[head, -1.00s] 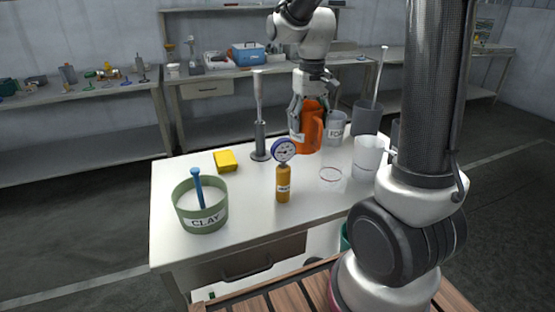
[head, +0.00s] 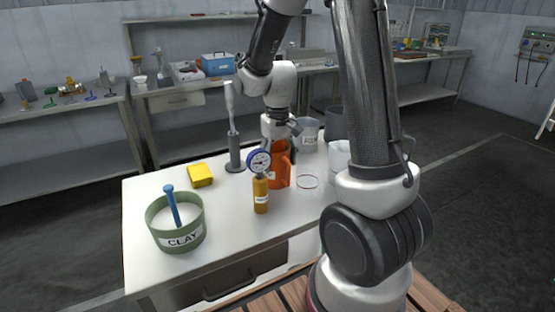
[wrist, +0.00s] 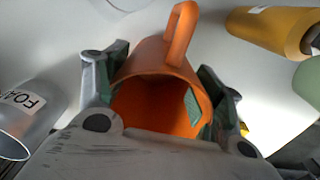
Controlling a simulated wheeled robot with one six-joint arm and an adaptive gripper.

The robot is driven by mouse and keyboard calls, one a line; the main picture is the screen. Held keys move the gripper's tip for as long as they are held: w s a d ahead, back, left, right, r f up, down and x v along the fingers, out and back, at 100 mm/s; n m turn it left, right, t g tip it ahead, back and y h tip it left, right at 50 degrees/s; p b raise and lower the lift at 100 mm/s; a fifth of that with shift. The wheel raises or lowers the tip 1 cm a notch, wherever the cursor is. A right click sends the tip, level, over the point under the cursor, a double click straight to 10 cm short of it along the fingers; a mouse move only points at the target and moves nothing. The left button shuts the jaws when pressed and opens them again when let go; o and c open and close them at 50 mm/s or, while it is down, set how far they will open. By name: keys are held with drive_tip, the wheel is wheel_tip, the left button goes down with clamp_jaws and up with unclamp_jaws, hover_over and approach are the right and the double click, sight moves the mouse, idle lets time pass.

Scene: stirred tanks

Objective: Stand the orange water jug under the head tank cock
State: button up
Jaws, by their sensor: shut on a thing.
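The orange water jug (head: 279,172) is upright in my gripper (head: 280,133), just behind and right of the yellow gauge bottle in the head view. The gripper comes from above and is shut on the jug. In the wrist view the jug (wrist: 150,66) shows its open mouth and its handle on the far side. The gripper fingers (wrist: 158,80) lie against its two sides. Whether its base touches the table is hard to tell. The head tank and its cock are not identifiable in view.
The white table (head: 235,228) holds a green CLAY tub (head: 180,238), a yellow block (head: 200,175), a gauge bottle (head: 261,195), a grey stand (head: 233,155) and a clear round dish (head: 308,181). A grey labelled beaker (head: 307,133) stands behind.

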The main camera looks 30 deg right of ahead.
drive_tip(key=o, duration=1.1)
drive_tip(key=shift+o, duration=0.2)
